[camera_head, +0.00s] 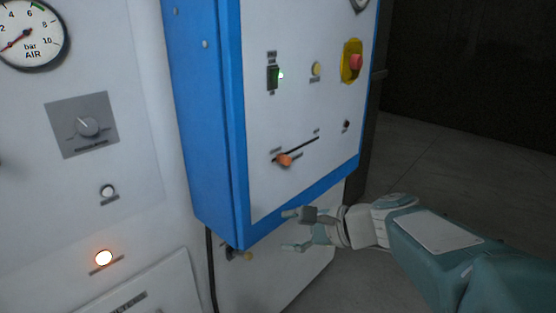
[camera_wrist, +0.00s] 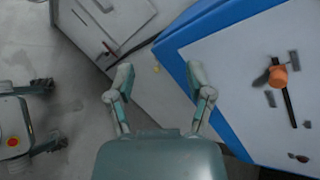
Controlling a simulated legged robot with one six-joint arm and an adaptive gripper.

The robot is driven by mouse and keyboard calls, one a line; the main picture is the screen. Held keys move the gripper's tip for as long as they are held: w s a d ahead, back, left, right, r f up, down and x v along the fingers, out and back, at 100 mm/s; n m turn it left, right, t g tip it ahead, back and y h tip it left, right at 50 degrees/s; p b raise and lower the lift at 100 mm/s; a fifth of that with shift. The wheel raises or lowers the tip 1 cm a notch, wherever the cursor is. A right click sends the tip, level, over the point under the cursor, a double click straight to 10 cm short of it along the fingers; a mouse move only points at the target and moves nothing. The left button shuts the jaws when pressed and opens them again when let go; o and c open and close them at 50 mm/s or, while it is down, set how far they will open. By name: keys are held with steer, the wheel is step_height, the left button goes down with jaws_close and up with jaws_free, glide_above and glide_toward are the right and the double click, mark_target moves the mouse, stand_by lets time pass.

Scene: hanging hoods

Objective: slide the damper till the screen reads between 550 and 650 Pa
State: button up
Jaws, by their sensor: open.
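The damper's orange knob (camera_head: 284,159) sits near the lower left end of a dark slanted slot (camera_head: 304,146) on the white face of the blue-edged cabinet. The knob also shows at the right of the wrist view (camera_wrist: 278,77), at one end of the slot. My gripper (camera_head: 289,230) is open and empty. It is below the knob, near the cabinet's lower blue edge, and clear of the knob. In the wrist view the two fingers (camera_wrist: 160,80) are spread, with the knob off to their right. No pressure screen or reading is in view.
Above the slot are a green-lit switch (camera_head: 274,77), a yellow knob (camera_head: 316,69) and a red button on yellow (camera_head: 355,62). A dial marked bar AIR (camera_head: 28,33) and an orange lamp (camera_head: 103,258) are at left. A black cable (camera_head: 210,265) hangs below the cabinet. Open floor lies right.

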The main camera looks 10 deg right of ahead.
mark_target(290, 162)
steer(key=w+d+r+m+t, duration=0.5)
steer(key=w+d+m+t, duration=0.2)
steer(key=w+d+m, duration=0.25)
steer(key=shift+y, duration=0.3)
steer(key=x, duration=1)
steer(key=shift+w+a+f, duration=0.2)
steer(key=shift+a+f, duration=0.1)
steer(key=shift+f, duration=0.1)
steer(key=shift+d, duration=0.1)
jaws_close()
